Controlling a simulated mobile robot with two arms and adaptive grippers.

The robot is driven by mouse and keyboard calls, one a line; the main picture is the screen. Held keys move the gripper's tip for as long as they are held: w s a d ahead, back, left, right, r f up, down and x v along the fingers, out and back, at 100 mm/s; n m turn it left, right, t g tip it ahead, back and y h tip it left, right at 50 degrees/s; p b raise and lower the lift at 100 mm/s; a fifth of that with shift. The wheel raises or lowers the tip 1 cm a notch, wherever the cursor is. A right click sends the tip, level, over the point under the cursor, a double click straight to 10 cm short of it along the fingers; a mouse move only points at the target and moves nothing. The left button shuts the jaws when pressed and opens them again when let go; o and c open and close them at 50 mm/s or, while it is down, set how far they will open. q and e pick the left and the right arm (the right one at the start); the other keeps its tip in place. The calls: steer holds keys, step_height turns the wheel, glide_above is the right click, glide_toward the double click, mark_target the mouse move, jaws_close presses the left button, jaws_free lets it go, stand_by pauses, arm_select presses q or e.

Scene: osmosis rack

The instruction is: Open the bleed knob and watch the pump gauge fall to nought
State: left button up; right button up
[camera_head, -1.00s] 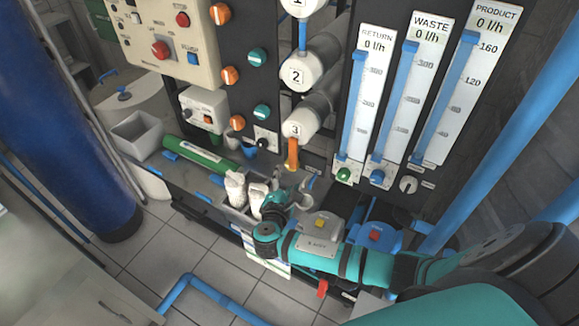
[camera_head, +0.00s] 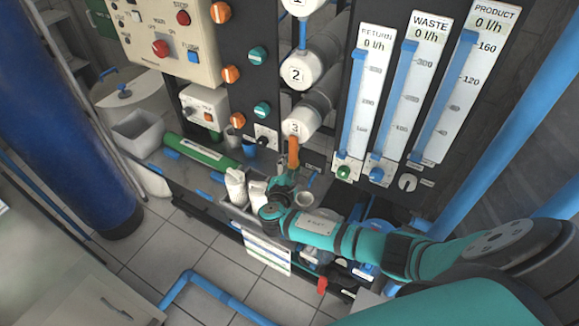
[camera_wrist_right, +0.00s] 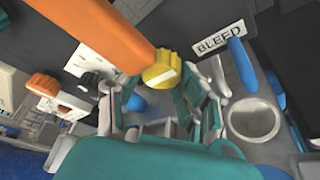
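In the right wrist view a yellow knob (camera_wrist_right: 161,70) with a pale bar on its face sits by the orange pipe (camera_wrist_right: 100,28). A BLEED label (camera_wrist_right: 218,38) is to its right, above a blue spout (camera_wrist_right: 241,66). My right gripper (camera_wrist_right: 163,92) is open; its teal fingers stand either side of the knob's near side, and I see no clear contact. In the head view my right gripper (camera_head: 287,174) is just below the orange pipe (camera_head: 293,152), and the knob cannot be made out. No pump gauge is recognisable. My left gripper is not in view.
A cup (camera_wrist_right: 255,120) stands under the spout, close to the right finger. A black knob (camera_wrist_right: 90,80) and an orange knob (camera_wrist_right: 43,84) are to the left. White bottles (camera_head: 236,188) stand left of my gripper. Three flow meters (camera_head: 412,95) read 0 l/h.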

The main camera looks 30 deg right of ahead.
steer(key=c, duration=0.4)
steer(key=shift+n+g+h+p, duration=0.3)
steer(key=shift+n+g+p, duration=1.3)
steer(key=shift+n+p, duration=1.2)
steer(key=shift+p, duration=0.35)
steer(key=o, duration=1.2)
steer(key=shift+a+r, duration=0.1)
steer(key=shift+a, duration=0.05)
